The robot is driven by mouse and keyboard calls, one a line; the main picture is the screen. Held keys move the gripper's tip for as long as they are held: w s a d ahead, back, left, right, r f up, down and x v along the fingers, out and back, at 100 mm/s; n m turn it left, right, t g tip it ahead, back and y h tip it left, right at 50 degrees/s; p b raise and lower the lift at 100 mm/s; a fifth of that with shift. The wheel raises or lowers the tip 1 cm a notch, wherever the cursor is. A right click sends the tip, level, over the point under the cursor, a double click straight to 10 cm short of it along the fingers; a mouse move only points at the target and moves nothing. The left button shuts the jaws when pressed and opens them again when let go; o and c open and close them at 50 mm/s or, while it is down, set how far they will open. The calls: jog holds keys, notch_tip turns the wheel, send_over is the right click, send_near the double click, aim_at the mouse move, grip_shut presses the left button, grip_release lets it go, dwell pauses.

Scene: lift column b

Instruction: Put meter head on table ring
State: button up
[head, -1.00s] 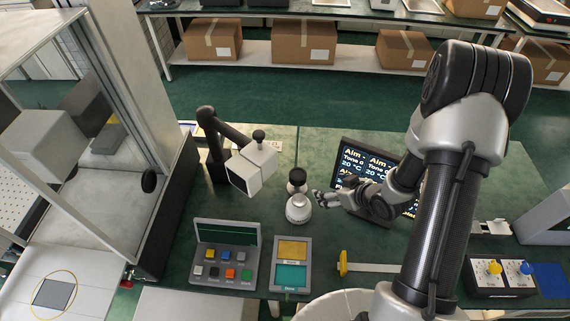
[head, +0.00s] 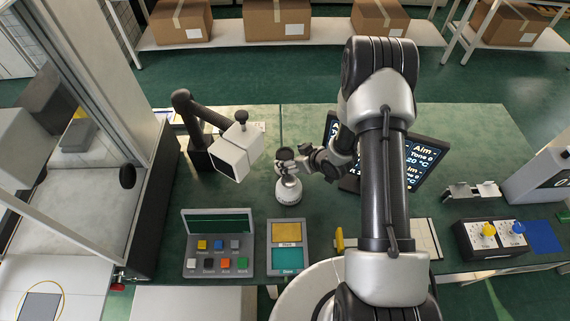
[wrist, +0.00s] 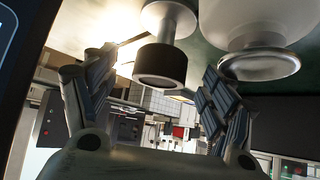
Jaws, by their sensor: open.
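The meter head appears to be the white, rounded piece (head: 288,191) with a dark-capped post (head: 285,154), standing upright on the green table. My gripper (head: 287,166) reaches it from the right, level with its upper part. In the wrist view my open gripper (wrist: 157,64) has one finger on each side of the dark cap (wrist: 161,66); contact is not clear. A white rounded part with a metal disc (wrist: 258,66) shows beside it. A thin yellow ring (head: 62,301) lies around a grey square on the white table at lower left, far from my gripper.
A white box-shaped head on a black arm (head: 237,153) stands close left. A button panel (head: 218,243) and a two-coloured tray (head: 288,248) lie in front. A screen (head: 425,163) stands behind my arm. A glass-sided enclosure (head: 112,110) rises at left, beside the white table.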

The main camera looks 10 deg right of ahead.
aim_at(285, 157)
jog(key=b+x, duration=0.1)
jog(key=x, duration=0.4)
jog(key=shift+a, duration=0.15)
jog(key=shift+r, duration=0.1)
jog(key=shift+c, duration=0.3)
grip_shut()
dwell(0.5)
jog(key=shift+w+r, duration=0.1)
jog(key=shift+r, duration=0.1)
